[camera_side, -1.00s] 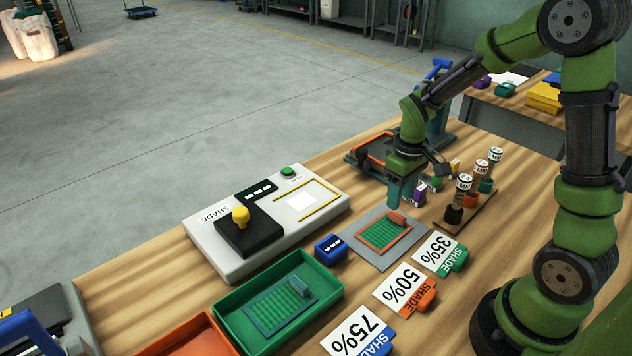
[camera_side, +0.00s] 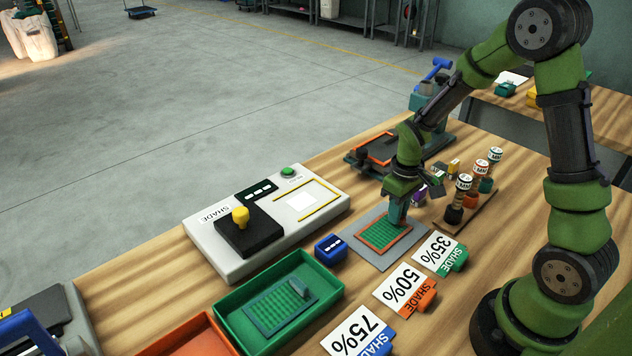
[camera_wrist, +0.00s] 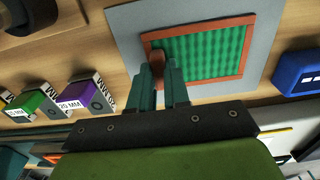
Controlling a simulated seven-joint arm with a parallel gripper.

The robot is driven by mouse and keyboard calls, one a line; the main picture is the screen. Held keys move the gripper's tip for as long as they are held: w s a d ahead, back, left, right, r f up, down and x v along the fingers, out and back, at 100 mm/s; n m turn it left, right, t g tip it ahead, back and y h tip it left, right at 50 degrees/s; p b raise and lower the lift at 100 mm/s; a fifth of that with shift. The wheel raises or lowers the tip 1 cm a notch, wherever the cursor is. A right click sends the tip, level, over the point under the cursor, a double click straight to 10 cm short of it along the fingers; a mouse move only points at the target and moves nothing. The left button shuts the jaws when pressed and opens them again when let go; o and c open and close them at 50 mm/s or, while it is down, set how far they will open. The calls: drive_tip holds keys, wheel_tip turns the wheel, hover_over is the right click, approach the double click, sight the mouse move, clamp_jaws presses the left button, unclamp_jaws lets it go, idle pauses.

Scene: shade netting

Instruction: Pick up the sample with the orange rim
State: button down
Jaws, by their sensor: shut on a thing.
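The sample with the orange rim (camera_side: 378,236) is a green mesh square lying on a grey mat (camera_side: 362,250) on the wooden bench. In the wrist view the same sample (camera_wrist: 205,52) shows its green netting and orange-brown frame. My gripper (camera_side: 397,219) is down at the sample's far right edge. In the wrist view my gripper (camera_wrist: 158,72) is shut on the sample's orange-brown tab, with a finger on each side. The sample looks flat on the mat; I cannot see any gap under it.
A green tray (camera_side: 232,323) holds another green mesh sample. A blue block (camera_side: 330,249) and a white shade meter (camera_side: 212,262) stand to the left. Shade label cards (camera_side: 405,290) lie in front. Stamps in a wooden rack (camera_side: 470,213) stand close to my gripper's right.

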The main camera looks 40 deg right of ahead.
wheel_tip(320, 180, up, 8)
drive_tip(key=shift+r, duration=0.15)
drive_tip(key=shift+n, duration=0.4)
drive_tip(key=w+a, duration=0.2)
drive_tip(key=w, duration=0.2)
drive_tip(key=w+a, duration=0.2)
drive_tip(key=w, duration=0.2)
drive_tip(key=w+a, duration=0.2)
drive_tip(key=w, duration=0.2)
drive_tip(key=shift+w, duration=0.4)
drive_tip(key=shift+m, duration=0.4)
drive_tip(key=w, duration=0.1)
drive_tip(key=w+a+r, duration=0.1)
drive_tip(key=w, duration=0.1)
drive_tip(key=w+a+r, duration=0.1)
drive_tip(key=shift+w+a+r, duration=0.15)
drive_tip(key=shift+w+r, duration=0.05)
drive_tip(key=shift+w, duration=0.15)
drive_tip(key=shift+f, duration=0.15)
